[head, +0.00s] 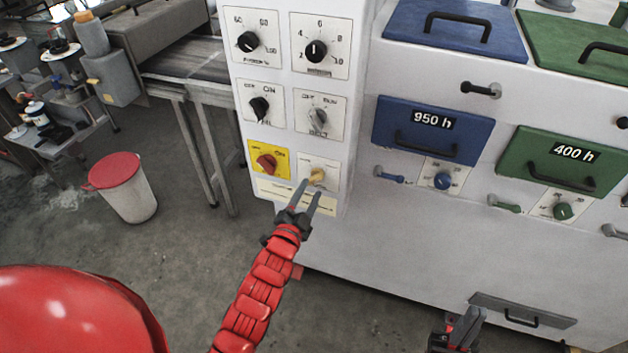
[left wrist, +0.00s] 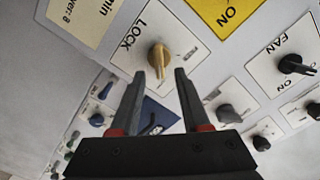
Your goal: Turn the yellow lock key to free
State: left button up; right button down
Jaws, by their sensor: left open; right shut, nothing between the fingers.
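The yellow lock key (head: 317,176) sits on a white plate at the bottom right of the control panel. In the left wrist view the yellow lock key (left wrist: 158,56) shows beside the word LOCK, just beyond the fingertips and roughly between them. My left gripper (head: 307,190) is open just below and in front of the key; its two fingers also show in the left wrist view (left wrist: 160,75). I see no contact between fingers and key. The fine print by the key is too small to read. My right gripper (head: 465,328) is shut and empty at the bottom edge.
A red knob on a yellow plate (head: 266,162) is left of the key. A grey belt knob (head: 318,116) is above it. Blue (head: 434,130) and green (head: 556,160) drawers are to the right. A red-lidded bin (head: 121,187) stands on the floor at left.

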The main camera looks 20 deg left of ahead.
aim_at(315, 182)
pick_arm(q)
jog(key=w, duration=0.2)
jog(key=shift+w+d+r, duration=0.1)
jog(key=shift+w+r, duration=0.05)
jog(key=shift+w, duration=0.15)
jog(key=shift+w+f+p, duration=0.2)
jog(key=shift+w+p, duration=0.1)
jog(key=shift+w, duration=0.3)
grip_shut()
